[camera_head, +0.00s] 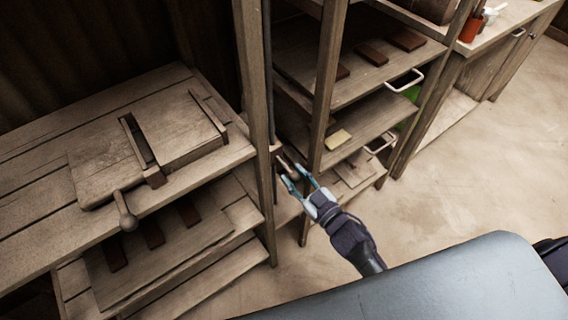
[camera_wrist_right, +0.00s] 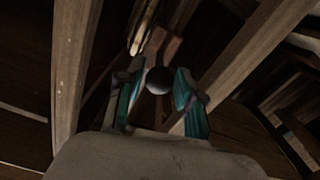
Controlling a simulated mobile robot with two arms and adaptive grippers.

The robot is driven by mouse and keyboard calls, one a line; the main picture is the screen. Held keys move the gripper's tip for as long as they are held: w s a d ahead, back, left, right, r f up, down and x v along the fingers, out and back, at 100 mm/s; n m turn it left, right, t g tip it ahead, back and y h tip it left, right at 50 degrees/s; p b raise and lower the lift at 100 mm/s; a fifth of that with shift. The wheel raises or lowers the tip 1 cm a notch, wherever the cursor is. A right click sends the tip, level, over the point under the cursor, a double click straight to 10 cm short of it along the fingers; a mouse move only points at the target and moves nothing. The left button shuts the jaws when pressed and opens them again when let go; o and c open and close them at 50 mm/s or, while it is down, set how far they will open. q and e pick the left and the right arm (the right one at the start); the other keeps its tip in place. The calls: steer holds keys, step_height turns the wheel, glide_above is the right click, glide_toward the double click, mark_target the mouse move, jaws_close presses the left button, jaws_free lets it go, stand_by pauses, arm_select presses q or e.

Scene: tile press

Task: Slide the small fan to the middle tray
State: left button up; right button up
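I cannot make out a thing that is clearly a small fan. The middle tray (camera_head: 372,128) is a wooden pull-out shelf with a pale handle, right of the centre post, and a small yellowish block (camera_head: 338,139) lies on it. My right gripper (camera_head: 296,177) is open beside the posts, below that tray's left end. In the right wrist view its teal fingers (camera_wrist_right: 158,98) stand on either side of a dark round knob (camera_wrist_right: 158,80) on a brown wooden piece, with gaps visible on both sides. My left gripper is out of view.
An upper tray (camera_head: 360,84) holds dark tiles, and a lower tray (camera_head: 358,184) sits beneath the middle one. A wooden press (camera_head: 90,165) with a ball-ended lever (camera_head: 125,215) stands on the left bench. Posts (camera_head: 324,80) crowd my right gripper. The floor (camera_head: 470,150) at right is clear.

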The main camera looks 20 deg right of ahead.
mark_target(277, 156)
steer(key=x, duration=0.5)
jaws_close()
stand_by(0.3)
